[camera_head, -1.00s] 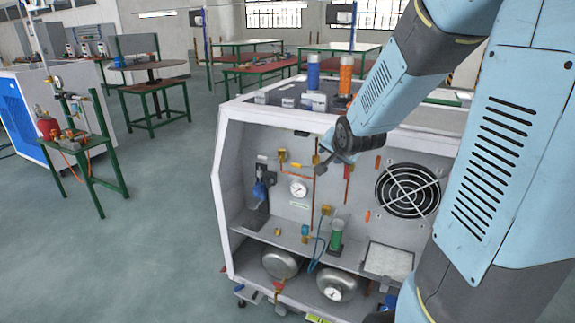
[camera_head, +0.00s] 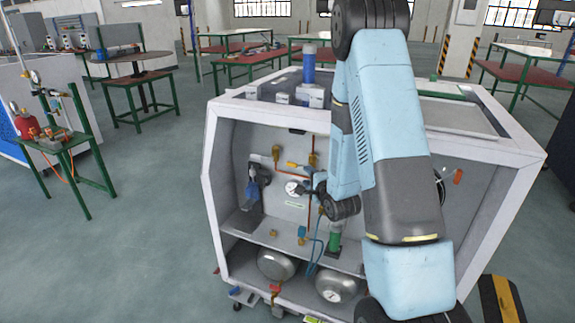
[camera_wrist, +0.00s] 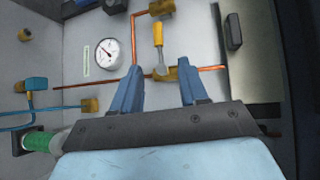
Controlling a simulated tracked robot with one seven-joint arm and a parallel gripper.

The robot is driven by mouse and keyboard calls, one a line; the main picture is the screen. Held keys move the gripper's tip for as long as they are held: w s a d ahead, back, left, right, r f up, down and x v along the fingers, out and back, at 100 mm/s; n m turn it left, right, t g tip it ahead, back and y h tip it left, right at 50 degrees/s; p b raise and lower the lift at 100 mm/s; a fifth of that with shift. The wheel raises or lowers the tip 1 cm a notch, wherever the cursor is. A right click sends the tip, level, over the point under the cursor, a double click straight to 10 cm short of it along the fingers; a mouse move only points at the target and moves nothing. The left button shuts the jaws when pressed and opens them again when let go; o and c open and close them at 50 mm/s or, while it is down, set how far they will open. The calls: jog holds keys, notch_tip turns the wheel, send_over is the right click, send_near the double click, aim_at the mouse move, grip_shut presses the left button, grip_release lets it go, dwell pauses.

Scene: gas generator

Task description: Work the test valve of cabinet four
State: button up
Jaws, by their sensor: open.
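The open cabinet (camera_head: 212,170) stands in front of me; I cannot read a number on it. Inside are copper pipes, a round white gauge (camera_head: 292,188) and brass valves. In the wrist view, a valve with a yellow handle (camera_wrist: 158,36) sits on a copper pipe; its brass body (camera_wrist: 185,73) shows between my fingers. I cannot tell if this is the test valve. My gripper (camera_wrist: 159,70) is open, its two blue fingers spread and empty, pointing at the back panel. The gauge (camera_wrist: 107,50) is left of the fingers. My arm hides the cabinet's right part.
A blue regulator (camera_head: 252,190) hangs left of the gauge. A green-bodied part (camera_head: 335,236) stands on the shelf below my wrist, with a blue hose (camera_head: 314,258) beside it. Metal tanks (camera_head: 276,265) lie underneath.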

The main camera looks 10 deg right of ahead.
aim_at(292, 166)
jog(key=x, duration=1.4)
jog(key=shift+w+a+f, duration=0.15)
jog(key=shift+a, duration=0.15)
jog(key=shift+c, duration=0.2)
grip_shut()
jog(key=shift+f+m, duration=0.1)
jog(key=shift+m, duration=0.2)
